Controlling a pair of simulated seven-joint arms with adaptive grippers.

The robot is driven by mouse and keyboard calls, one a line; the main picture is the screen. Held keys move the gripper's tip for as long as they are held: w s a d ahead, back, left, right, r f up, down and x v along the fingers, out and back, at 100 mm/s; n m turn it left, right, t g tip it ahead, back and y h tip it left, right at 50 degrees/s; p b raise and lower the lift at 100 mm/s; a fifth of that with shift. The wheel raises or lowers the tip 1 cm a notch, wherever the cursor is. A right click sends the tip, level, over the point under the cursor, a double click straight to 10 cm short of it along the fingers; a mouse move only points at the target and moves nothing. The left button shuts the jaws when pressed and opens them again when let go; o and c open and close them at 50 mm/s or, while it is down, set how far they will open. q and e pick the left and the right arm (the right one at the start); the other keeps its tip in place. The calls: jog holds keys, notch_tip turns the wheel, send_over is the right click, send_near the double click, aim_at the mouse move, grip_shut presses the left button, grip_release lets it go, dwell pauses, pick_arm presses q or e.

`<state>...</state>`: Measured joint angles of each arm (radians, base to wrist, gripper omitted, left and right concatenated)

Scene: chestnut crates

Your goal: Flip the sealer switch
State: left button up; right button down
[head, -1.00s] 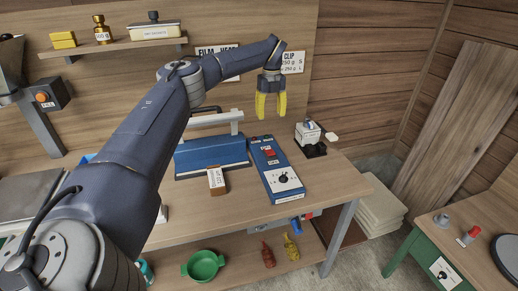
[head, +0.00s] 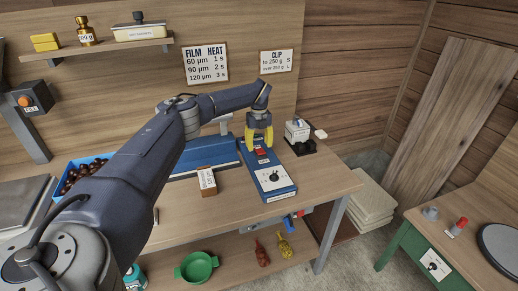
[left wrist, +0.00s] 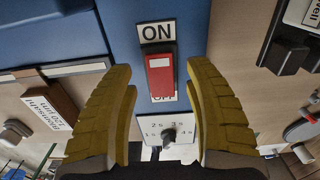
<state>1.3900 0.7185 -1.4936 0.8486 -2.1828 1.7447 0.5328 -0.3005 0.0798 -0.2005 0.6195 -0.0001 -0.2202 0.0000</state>
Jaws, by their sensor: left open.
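The blue sealer control panel (head: 270,183) lies on the bench beside the long blue sealer body (head: 205,160). Its red switch (head: 261,152) shows under my left gripper (head: 259,148), which is open and pointing down. In the left wrist view the red switch (left wrist: 160,72) lies between and ahead of the two yellow fingers, apart from both. An ON label (left wrist: 157,33) is at its upper end. The OFF label below is partly covered by the switch. A black dial (left wrist: 168,134) with numbers is nearer the gripper. My right gripper is not in view.
A brown block with a white label (head: 207,181) stands left of the panel. A small white device (head: 297,131) on a black base stands right of the gripper. A blue crate (head: 63,164) of chestnuts is at the left.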

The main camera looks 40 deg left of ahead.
pick_arm(q)
jog(key=shift+f, duration=1.05)
grip_shut()
jog(key=shift+s+d+t+y, duration=0.1)
jog(key=shift+d+t+y, duration=0.05)
jog(key=shift+t+y, duration=0.8)
